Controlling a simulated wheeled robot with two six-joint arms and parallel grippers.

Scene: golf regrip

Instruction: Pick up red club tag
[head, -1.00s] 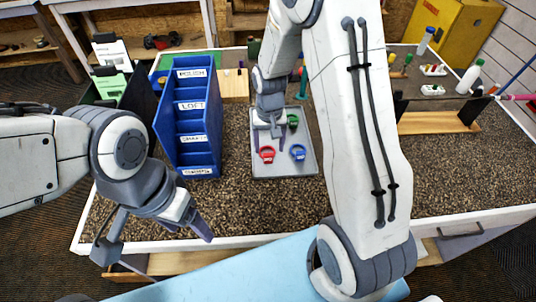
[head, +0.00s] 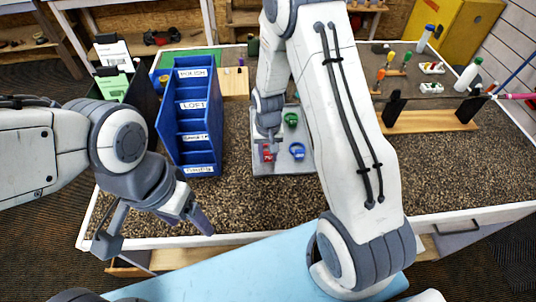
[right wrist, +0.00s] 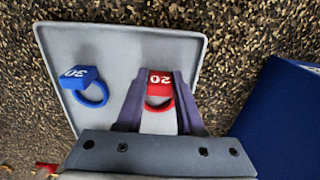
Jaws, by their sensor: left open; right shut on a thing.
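The red club tag (head: 267,153) is at the front left of the grey tray (head: 282,168). In the right wrist view the red tag (right wrist: 160,88) shows a white "20" and a ring, and sits between my right gripper's fingers. My right gripper (head: 268,148) is shut on it; in the right wrist view its fingertips (right wrist: 160,85) flank the tag's block. I cannot tell whether the tag is clear of the tray. A blue tag (head: 297,151) marked "30" (right wrist: 84,82) lies beside it, and a green tag (head: 291,119) lies behind. My left gripper (head: 160,225) is open and empty at the table's front left.
A blue bin rack (head: 190,125) with labelled compartments stands left of the tray. A wooden rack (head: 432,122) and a bottle (head: 468,77) are at the right. The speckled table (head: 465,175) is clear at front right.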

